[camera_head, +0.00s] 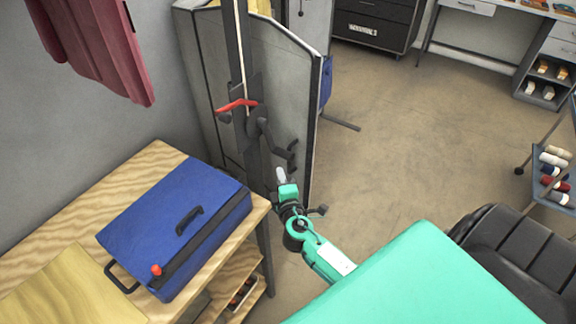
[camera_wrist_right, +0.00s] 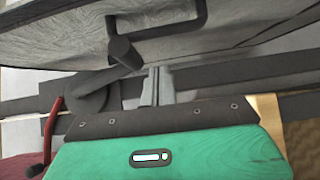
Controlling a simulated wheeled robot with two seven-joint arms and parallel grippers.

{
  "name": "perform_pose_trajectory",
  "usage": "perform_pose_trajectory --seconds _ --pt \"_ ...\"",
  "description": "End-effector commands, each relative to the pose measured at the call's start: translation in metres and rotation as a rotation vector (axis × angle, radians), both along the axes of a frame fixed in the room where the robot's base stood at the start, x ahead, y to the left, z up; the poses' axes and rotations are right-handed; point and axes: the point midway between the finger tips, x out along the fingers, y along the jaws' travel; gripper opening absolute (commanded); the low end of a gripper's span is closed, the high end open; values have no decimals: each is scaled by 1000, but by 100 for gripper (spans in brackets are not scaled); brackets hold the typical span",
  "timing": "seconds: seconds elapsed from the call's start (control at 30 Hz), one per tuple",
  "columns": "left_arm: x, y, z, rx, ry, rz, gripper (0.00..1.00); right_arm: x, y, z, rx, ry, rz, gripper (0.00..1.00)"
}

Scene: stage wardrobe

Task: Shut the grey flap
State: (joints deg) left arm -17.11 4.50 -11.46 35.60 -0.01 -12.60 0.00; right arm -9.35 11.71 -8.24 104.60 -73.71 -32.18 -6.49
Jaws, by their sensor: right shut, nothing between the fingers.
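The grey flap (camera_head: 290,90) is a large upright panel with dark edges, seen in the head view behind a dark vertical post (camera_head: 237,60). A dark bent handle (camera_head: 270,140) shows at its lower part. My right gripper (camera_head: 282,176) is shut and empty, in front of the flap's lower part. In the right wrist view the flap (camera_wrist_right: 60,45) fills the top, with its dark handle (camera_wrist_right: 200,22) just beyond the closed fingertips (camera_wrist_right: 158,72). I cannot tell whether the fingers touch the flap. My left gripper is not in view.
A blue case (camera_head: 165,220) with a black handle lies on a wooden bench (camera_head: 150,165) at the left. A red lever (camera_head: 237,105) is on the post. A black padded chair (camera_head: 520,250) stands at the right. Open floor (camera_head: 400,140) lies right of the flap.

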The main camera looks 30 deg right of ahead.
Motion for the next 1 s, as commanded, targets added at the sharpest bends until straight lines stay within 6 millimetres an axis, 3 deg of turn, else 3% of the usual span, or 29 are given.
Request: perform_pose_trajectory --seconds 0.2,0.77,1.0 --pt "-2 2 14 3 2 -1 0 10 -27 1 -4 4 -2 0" --pt "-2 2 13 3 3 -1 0 12 -35 -2 -2 3 3 0" --pt "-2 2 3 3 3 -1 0 14 -57 -4 -6 2 43 0"
